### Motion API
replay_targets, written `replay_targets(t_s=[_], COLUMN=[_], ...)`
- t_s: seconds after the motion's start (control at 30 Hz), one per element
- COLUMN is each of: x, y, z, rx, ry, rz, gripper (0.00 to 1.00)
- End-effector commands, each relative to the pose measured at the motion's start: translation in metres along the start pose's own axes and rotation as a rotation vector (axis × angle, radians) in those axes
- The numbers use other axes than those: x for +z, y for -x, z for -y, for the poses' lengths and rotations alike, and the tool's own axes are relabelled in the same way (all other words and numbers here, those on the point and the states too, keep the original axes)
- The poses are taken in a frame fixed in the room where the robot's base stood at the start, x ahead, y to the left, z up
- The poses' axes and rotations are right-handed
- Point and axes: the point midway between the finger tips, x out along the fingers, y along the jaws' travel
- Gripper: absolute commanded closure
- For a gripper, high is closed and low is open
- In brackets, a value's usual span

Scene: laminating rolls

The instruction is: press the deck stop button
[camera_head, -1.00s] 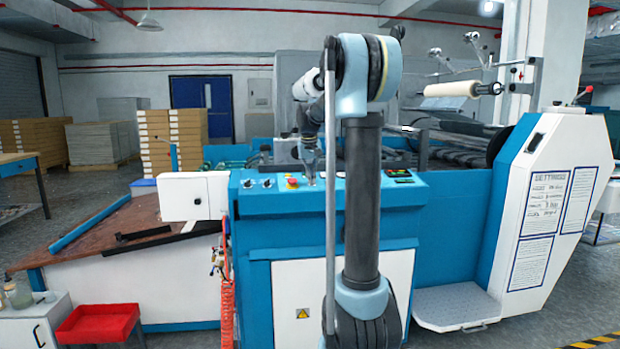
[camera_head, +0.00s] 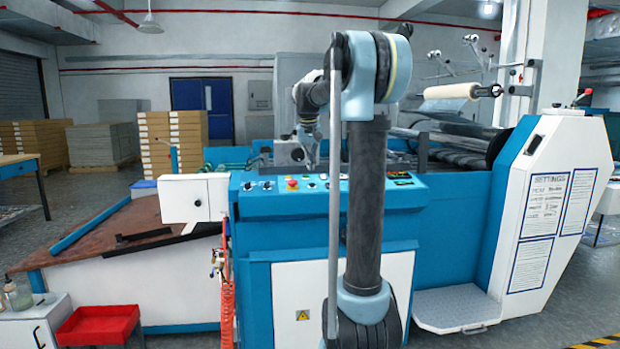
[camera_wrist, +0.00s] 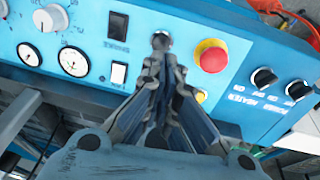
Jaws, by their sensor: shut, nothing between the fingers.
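A red mushroom button (camera_wrist: 211,56) on a yellow base sits on the blue control panel (camera_wrist: 250,45), just right of my gripper's fingertips in the wrist view. In the head view the red button (camera_head: 292,184) shows near the panel's left part. My gripper (camera_wrist: 165,66) is shut and empty, its tips over the panel beside the red button. A small dark round part (camera_wrist: 161,41) lies just beyond the tips. A yellow button (camera_wrist: 200,97) is partly hidden by the fingers. In the head view my gripper (camera_head: 308,158) is small and hangs near the panel; contact cannot be told.
Black knobs (camera_wrist: 264,78) lie right of the red button; rocker switches (camera_wrist: 118,25) and gauges (camera_wrist: 73,61) lie left. A white box (camera_head: 193,197) stands left of the panel.

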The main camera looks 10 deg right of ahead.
Motion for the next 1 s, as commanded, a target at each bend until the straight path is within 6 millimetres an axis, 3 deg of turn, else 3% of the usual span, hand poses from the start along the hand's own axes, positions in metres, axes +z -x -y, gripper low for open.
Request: replay_targets(t_s=[0.2, 0.4, 1.0], x=[0.001, 0.001, 0.001], y=[0.041, 0.06, 0.065], z=[0.001, 0.001, 0.001], rx=[0.0, 0.0, 0.0], ry=[0.001, 0.0, 0.0], rz=[-0.001, -0.001, -0.001], gripper=[1.0, 1.0, 1.0])
